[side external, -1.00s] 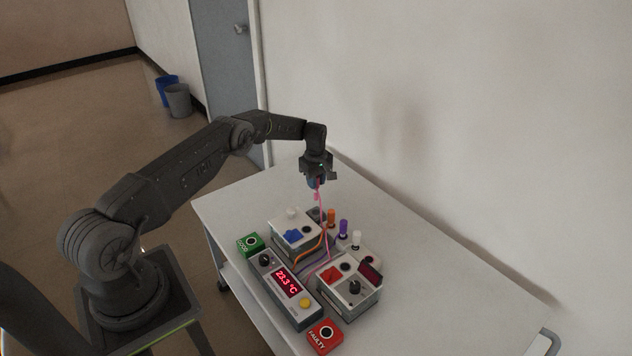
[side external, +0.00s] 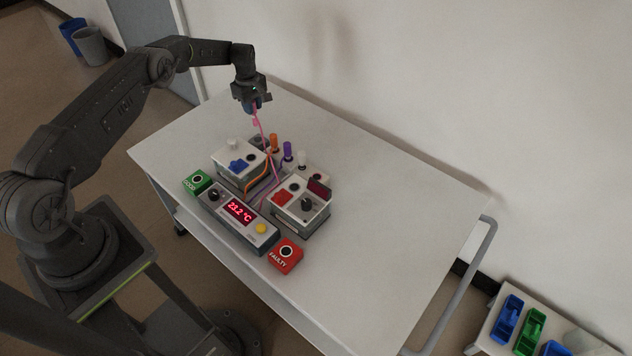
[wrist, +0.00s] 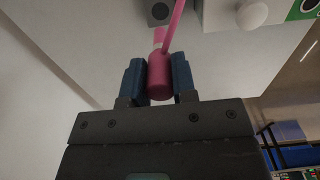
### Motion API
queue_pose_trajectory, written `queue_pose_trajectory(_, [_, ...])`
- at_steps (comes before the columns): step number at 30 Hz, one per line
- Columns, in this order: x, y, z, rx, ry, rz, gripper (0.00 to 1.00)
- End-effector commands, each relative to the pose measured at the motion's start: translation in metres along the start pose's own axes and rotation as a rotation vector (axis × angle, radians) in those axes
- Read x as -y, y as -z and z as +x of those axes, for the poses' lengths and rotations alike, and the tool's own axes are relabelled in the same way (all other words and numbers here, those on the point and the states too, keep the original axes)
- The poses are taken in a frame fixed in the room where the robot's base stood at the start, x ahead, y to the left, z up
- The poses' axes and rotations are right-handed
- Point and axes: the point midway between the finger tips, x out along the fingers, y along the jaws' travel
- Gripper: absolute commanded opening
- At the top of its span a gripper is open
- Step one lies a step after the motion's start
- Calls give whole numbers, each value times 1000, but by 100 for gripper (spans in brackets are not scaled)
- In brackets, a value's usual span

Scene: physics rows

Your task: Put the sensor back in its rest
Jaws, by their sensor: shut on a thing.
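The pink sensor (wrist: 159,78) is a short cylinder with a pink cable, held between the two blue fingers of my gripper (wrist: 158,82) in the wrist view. In the side view my gripper (side external: 254,106) is above the table's far part, behind the device row, and the pink cable (side external: 260,128) hangs down toward the boxes. A grey block with a round hole (wrist: 158,11), apparently an empty rest, lies beyond the sensor in the wrist view. Beside it stand an orange sensor (side external: 273,143), a purple one (side external: 287,150) and a white one (side external: 301,159), all upright.
A meter (side external: 238,212) reads 23.2 °C, between a green GOOD button (side external: 197,181) and a red FAULTY button (side external: 285,255). The white table (side external: 390,215) is clear on the right.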

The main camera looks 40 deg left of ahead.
Motion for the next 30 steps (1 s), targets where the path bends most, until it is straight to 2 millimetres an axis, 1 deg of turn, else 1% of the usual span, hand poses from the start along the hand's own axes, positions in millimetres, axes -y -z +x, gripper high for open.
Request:
queue_pose_trajectory(9, [-1, 0, -58, -2, -4, 0, 2])
queue_pose_trajectory(10, [-1, -2, -61, -1, -1, 1, 2])
queue_pose_trajectory(11, [-2, -11, -57, 1, 2, 5, 2])
queue_pose_trajectory(16, [-10, -45, -57, 0, 0, 5, 2])
queue_pose_trajectory(20, [-15, -83, -57, 0, 0, 7, 2])
queue_pose_trajectory(23, [-17, -121, -57, 0, 0, 8, 2])
queue_pose_trajectory(24, [-17, -138, -57, 0, 0, 9, 2])
queue_pose_trajectory(26, [-16, -163, -57, 0, 1, 9, 2])
queue_pose_trajectory(27, [-15, -179, -57, 0, 0, 8, 2])
queue_pose_trajectory(30, [-10, -212, -57, -1, 0, 6, 2])
